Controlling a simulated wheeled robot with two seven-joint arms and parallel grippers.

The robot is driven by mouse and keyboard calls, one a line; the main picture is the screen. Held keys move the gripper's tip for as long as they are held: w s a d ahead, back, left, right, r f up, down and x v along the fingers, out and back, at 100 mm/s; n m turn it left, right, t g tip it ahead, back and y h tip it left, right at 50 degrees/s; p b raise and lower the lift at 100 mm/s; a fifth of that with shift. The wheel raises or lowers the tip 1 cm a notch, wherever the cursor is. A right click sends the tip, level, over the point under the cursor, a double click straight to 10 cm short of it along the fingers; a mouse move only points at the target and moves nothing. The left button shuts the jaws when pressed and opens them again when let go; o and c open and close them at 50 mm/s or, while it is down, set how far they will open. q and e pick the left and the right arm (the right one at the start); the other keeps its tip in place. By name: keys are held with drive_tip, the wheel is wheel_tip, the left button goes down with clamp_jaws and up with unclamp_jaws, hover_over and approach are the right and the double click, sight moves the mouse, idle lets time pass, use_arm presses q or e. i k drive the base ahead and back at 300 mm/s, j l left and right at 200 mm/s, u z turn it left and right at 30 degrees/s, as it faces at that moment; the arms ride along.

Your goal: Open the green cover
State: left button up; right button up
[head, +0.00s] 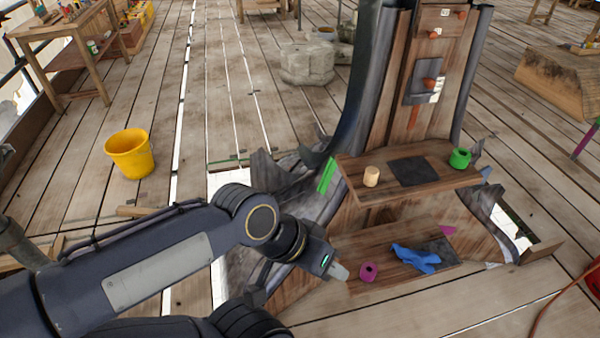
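A green strip (326,175) stands tilted at the left end of the upper wooden shelf. A small green round piece (460,158) with a dark top sits at the right end of that shelf. I cannot tell which of the two is the green cover. My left gripper (340,272) is low in front of the spire, left of the magenta ring and below the green strip. Its fingers look close together, but the gap between them is too small to judge. My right gripper does not show clearly.
The upper shelf (425,187) holds a tan cylinder (371,176) and a dark square plate (414,171). The lower shelf (385,283) holds a magenta ring (368,271) and a blue piece (416,259). A yellow bucket (130,154) stands on the plank floor at left.

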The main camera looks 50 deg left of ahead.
sight(332, 176)
drive_tip(key=k+j+u, duration=0.2)
drive_tip(key=k+j, duration=0.15)
drive_tip(key=j, duration=0.25)
drive_tip(key=k+j+u, duration=0.1)
drive_tip(key=j, duration=0.25)
drive_tip(key=k+j+u, duration=0.1)
drive_tip(key=j, duration=0.25)
drive_tip(key=k+j, duration=0.25)
drive_tip(key=i+l+u, duration=0.1)
drive_tip(key=i+l, duration=0.45)
drive_tip(key=l, duration=0.2)
drive_tip(key=i+l+u, duration=0.15)
drive_tip(key=i+l, duration=0.3)
drive_tip(key=l, duration=0.3)
drive_tip(key=u, duration=0.45)
drive_tip(key=i+l+u, duration=0.1)
drive_tip(key=u, duration=0.75)
drive_tip(key=i+l+u, duration=0.1)
drive_tip(key=u, duration=0.35)
drive_tip(key=l+u, duration=0.15)
drive_tip(key=u, duration=0.3)
drive_tip(key=i+l+u, duration=0.1)
drive_tip(key=l, duration=0.3)
drive_tip(key=i, duration=0.1)
